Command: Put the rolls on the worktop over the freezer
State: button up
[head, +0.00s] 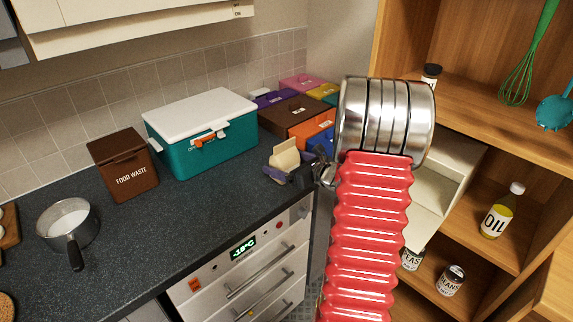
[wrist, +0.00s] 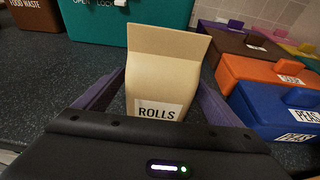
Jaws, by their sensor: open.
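The rolls are a tan paper bag labelled ROLLS, upright in the wrist view (wrist: 160,88). In the head view the bag (head: 285,160) is at the dark worktop (head: 225,205), over the freezer (head: 245,275) with the -18°C display. It appears to stand on the worktop; its base is hidden. My gripper (head: 284,172) is open, with one purple finger on each side of the bag. In the wrist view the fingers of my gripper (wrist: 162,98) flank the bag, and a gap shows at the left finger.
Behind are a teal lock box (head: 205,140), a brown food waste bin (head: 122,165) and a pan (head: 68,225). Several coloured boxes, including a blue PEAS box (wrist: 285,110), stand right of the bag. Shelves with an oil bottle (head: 502,212) are at the right.

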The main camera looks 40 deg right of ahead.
jog(key=v, duration=1.2)
jog(key=shift+r, duration=0.15)
jog(key=shift+a, duration=0.1)
jog(key=a+r+n+g+y, duration=0.3)
jog(key=a+n, duration=0.5)
jog(key=a, duration=0.6)
jog(key=a+r+n+g+y, duration=0.1)
jog(key=a+n+g+y, duration=0.25)
jog(key=a+n, duration=0.75)
jog(key=s+a+r+n+g+h, duration=0.2)
jog(key=s+a+r+n+h, duration=0.2)
jog(key=s+a+n+h, duration=0.3)
jog(key=s+a+n, duration=0.5)
jog(key=s+n, duration=0.1)
jog(key=n, duration=0.3)
jog(key=shift+s+n, duration=0.15)
jog(key=shift+n, duration=0.15)
